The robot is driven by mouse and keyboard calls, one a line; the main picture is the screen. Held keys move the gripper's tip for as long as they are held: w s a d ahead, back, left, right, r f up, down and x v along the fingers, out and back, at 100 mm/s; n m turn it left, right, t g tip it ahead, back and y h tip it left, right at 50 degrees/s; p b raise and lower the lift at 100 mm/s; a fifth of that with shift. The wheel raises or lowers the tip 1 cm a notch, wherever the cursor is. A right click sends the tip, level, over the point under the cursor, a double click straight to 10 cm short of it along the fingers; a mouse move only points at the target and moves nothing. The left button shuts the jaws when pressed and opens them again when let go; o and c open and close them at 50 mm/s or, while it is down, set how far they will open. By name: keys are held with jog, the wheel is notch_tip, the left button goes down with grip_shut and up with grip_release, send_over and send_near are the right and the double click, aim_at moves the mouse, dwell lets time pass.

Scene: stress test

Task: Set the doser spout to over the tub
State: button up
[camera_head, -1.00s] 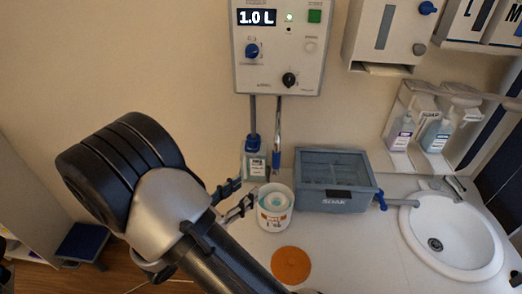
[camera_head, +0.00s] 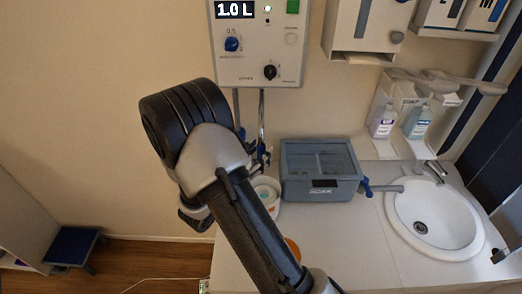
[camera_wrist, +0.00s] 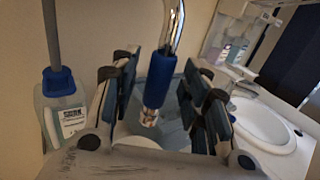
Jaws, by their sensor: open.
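The doser (camera_head: 258,45) is a grey wall panel reading 1.0 L. Its spout (camera_head: 262,108) is a metal pipe hanging below it; in the wrist view the spout has a blue sleeve (camera_wrist: 161,76) and a bare metal tip. My gripper (camera_wrist: 158,88) is open, with one finger on each side of the spout, and no clear contact shows. In the head view the gripper (camera_head: 258,157) is mostly hidden behind my arm. The grey-blue SOAK tub (camera_head: 296,189) stands right of the spout. A round white tub (camera_head: 269,187) stands below the gripper, partly hidden.
A bottle with a blue cap (camera_wrist: 60,110) stands left of the gripper, a grey tube running into it. A blue tap (camera_head: 367,187) sticks out from the SOAK tub's right. A sink (camera_head: 425,205) is further right. An orange disc (camera_head: 293,245) is partly covered by my arm.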

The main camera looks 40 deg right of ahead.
jog(key=shift+x, duration=0.9)
grip_shut()
